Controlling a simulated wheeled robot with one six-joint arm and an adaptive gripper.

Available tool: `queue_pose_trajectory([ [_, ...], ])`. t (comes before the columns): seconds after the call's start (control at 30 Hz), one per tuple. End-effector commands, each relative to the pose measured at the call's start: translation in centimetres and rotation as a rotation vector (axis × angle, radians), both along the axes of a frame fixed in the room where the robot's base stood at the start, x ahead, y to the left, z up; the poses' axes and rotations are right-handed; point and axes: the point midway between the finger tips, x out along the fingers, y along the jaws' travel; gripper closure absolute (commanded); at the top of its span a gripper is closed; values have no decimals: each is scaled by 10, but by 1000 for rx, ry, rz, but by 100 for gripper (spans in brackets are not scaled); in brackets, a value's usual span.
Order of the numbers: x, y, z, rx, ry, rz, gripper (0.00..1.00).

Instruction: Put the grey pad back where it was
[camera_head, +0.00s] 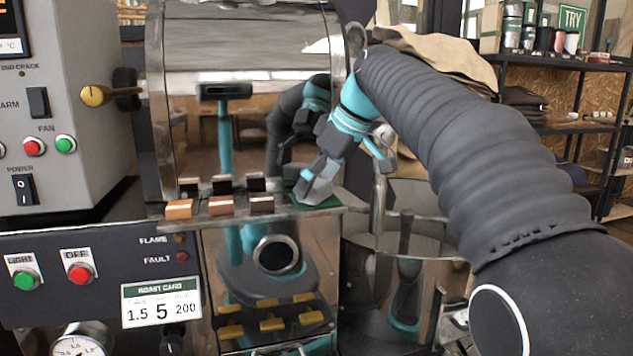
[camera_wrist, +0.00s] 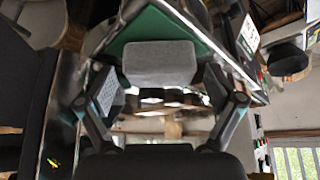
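The grey pad (camera_wrist: 160,62) shows in the wrist view as a light grey block with rounded edges. It lies at the green mat (camera_wrist: 172,27), just beyond and between my fingertips. My gripper (camera_wrist: 163,82) has its fingers spread, one on either side of the pad. In the head view my gripper (camera_head: 347,174) is angled down over the roaster's front ledge, fingers apart. A light grey piece of the pad (camera_head: 319,188) shows by the lower finger, over the green mat (camera_head: 327,203). The finger hides part of the pad. Whether either finger touches it is unclear.
A row of copper and dark blocks (camera_head: 220,205) stands on the ledge left of the mat. The roaster's shiny front (camera_head: 240,130) rises behind and reflects my arm. A round metal bin (camera_head: 410,222) is to the right. A control panel (camera_head: 70,265) with buttons is at left.

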Motion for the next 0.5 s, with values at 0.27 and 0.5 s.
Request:
queue_pose_trajectory([
  [0.27,0,-1,2,0,-1,0,7],
  [0.5,-7,-13,28,1,-3,-2,7],
])
